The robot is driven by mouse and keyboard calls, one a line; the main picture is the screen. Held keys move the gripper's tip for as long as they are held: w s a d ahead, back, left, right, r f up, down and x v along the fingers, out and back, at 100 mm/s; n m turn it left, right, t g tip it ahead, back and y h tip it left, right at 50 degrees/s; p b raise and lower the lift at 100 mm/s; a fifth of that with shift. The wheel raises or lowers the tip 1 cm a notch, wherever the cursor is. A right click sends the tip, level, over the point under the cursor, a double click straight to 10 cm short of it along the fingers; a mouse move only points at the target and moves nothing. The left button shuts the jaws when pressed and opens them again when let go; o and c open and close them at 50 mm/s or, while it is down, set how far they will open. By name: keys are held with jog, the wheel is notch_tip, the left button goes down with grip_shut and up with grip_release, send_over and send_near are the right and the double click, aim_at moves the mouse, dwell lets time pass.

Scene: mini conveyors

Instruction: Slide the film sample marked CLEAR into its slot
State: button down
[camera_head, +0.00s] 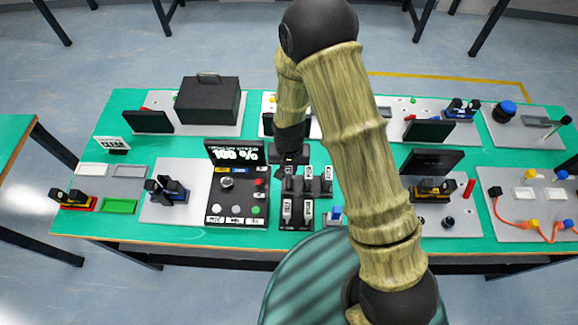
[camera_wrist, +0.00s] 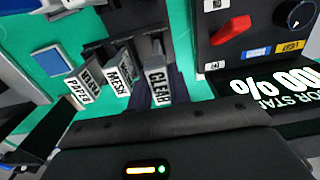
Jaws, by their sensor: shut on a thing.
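My gripper (camera_head: 289,165) is low over the back of a dark slotted rack (camera_head: 297,226) in the middle of the table. It is shut on what seems to be the film sample; the gripper body hides the held piece in both views. I cannot tell how deep the held sample sits.
A black control panel (camera_head: 235,205) with buttons and a raised screen (camera_head: 232,153) stands close left of the rack. A blue-and-black device (camera_head: 167,190) is farther left. A black box (camera_head: 208,100) stands behind. Another dark screen (camera_head: 433,161) is to the right, beyond my arm.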

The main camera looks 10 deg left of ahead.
jog(key=shift+w+a+f+b, duration=0.1)
jog(key=shift+f+b, duration=0.85)
jog(key=shift+f, duration=0.5)
jog(key=c, duration=1.3)
grip_release()
jog(key=shift+c, duration=0.2)
jog(key=shift+o, duration=0.7)
jog(key=shift+r, duration=0.15)
notch_tip(320, 180, up, 17)
jog(key=b, duration=0.2)
jog(key=s+d+r+t, duration=0.1)
jog(key=s+d+r, duration=0.1)
jog(key=d, duration=0.8)
jog(key=s+d+r+t, duration=0.1)
jog(key=s+d, duration=0.3)
jog(key=d, duration=0.6)
jog(key=shift+s+r+m+t, duration=0.25)
jog(key=shift+r+m+t, duration=0.05)
jog(key=shift+r, duration=0.1)
